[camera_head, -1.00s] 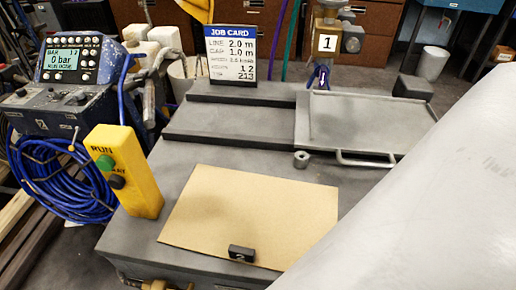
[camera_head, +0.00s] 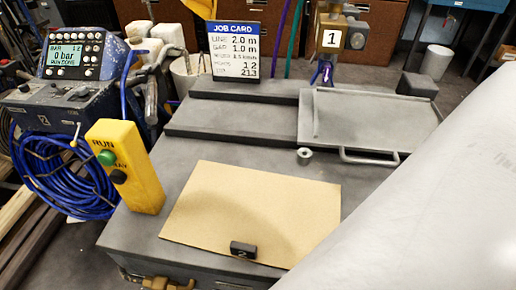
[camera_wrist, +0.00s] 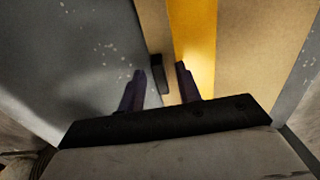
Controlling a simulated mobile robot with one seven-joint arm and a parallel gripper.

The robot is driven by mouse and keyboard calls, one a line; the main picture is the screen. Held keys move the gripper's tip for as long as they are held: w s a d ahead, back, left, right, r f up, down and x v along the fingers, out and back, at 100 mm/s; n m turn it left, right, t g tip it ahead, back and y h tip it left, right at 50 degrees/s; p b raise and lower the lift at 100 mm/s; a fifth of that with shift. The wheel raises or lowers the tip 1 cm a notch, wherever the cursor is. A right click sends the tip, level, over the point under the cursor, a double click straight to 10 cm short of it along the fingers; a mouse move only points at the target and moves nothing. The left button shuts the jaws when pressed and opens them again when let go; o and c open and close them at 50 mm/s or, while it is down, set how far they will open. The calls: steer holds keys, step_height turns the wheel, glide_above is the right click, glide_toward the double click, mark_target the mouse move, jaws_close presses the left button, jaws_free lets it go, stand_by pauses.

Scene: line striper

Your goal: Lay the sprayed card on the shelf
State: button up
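In the wrist view, a tan card (camera_wrist: 245,45) with a broad yellow stripe (camera_wrist: 194,35) lies beyond my gripper. A small black block (camera_wrist: 160,72) sits near its left edge. My gripper (camera_wrist: 160,68) has its two dark fingers apart, with the block showing in the gap. I cannot tell whether the fingers reach around it. In the head view, a plain tan card (camera_head: 250,212) lies flat on the grey bench with a black block (camera_head: 243,249) at its front edge. No stripe shows on it. My gripper is out of the head view. No shelf is clearly identifiable.
A yellow RUN box (camera_head: 125,165) stands left of the plain card. Behind are a grey ledge (camera_head: 235,120), a tray with a handle (camera_head: 375,125), a small metal nut (camera_head: 304,154) and a job card (camera_head: 235,48). My arm covers the right foreground.

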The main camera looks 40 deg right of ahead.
step_height(320, 180, up, 8)
steer(key=shift+f+p, duration=0.1)
steer(key=shift+p, duration=0.45)
